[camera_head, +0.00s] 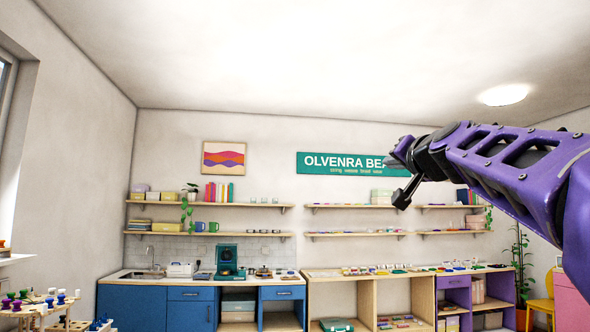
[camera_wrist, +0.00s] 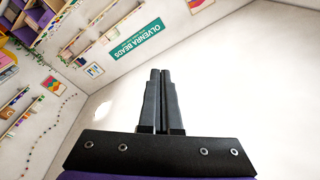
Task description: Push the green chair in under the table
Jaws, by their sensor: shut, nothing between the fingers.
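I see no green chair in either view. I cannot pick out the table it belongs to. My gripper (camera_wrist: 160,72) shows in the wrist view with its two dark fingers together and nothing between them. It is raised high, pointing toward blank white wall or ceiling, away from any furniture. In the head view my purple arm reaches in from the right, its dark end in front of the teal sign.
Blue cabinets (camera_head: 187,310) with a counter stand at the back left, and a wooden shelf unit (camera_head: 341,288) beside them. A yellow chair (camera_head: 541,306) is at the far right. A stand with colored spools (camera_head: 30,306) is at the lower left. The floor is out of view.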

